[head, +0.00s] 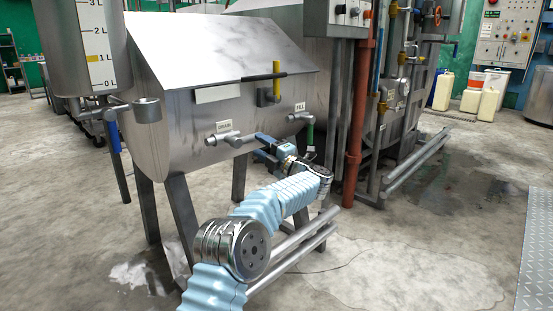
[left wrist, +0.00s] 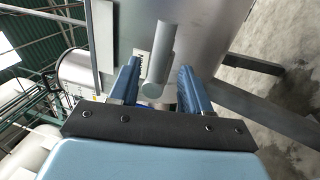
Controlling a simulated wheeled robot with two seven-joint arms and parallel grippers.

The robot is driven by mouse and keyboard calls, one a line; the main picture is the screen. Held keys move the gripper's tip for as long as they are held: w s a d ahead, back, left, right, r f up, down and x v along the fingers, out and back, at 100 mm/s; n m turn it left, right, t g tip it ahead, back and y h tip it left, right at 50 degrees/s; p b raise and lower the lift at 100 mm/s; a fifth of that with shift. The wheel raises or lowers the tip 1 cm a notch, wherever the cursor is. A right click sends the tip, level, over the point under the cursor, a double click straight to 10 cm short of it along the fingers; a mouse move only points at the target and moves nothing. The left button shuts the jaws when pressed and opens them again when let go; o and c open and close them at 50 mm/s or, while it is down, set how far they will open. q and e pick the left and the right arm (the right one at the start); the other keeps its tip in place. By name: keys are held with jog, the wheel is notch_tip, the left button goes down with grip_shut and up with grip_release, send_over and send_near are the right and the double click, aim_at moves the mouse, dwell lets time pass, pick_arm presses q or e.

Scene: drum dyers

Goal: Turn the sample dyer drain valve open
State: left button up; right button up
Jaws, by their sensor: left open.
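The sample dyer (head: 175,90) is a grey steel drum on legs. Its DRAIN label (head: 223,126) sits above the drain valve's grey pipe stub (head: 225,138) on the front. My left gripper (head: 260,146) is open just right of this stub, in front of the drum. In the left wrist view, a grey round-ended stub (left wrist: 158,62) stands between the two blue fingers of my left gripper (left wrist: 158,78), beside the label. The fingers do not visibly clamp it. The valve's handle cannot be made out. My right gripper is not in view.
A yellow handle (head: 276,80) is above. A measuring cylinder (head: 85,45) stands left. A red pipe (head: 358,110) and grey posts stand close on the right. The front right floor is clear.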

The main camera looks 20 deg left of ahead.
pick_arm(q)
jog(key=v, duration=0.8)
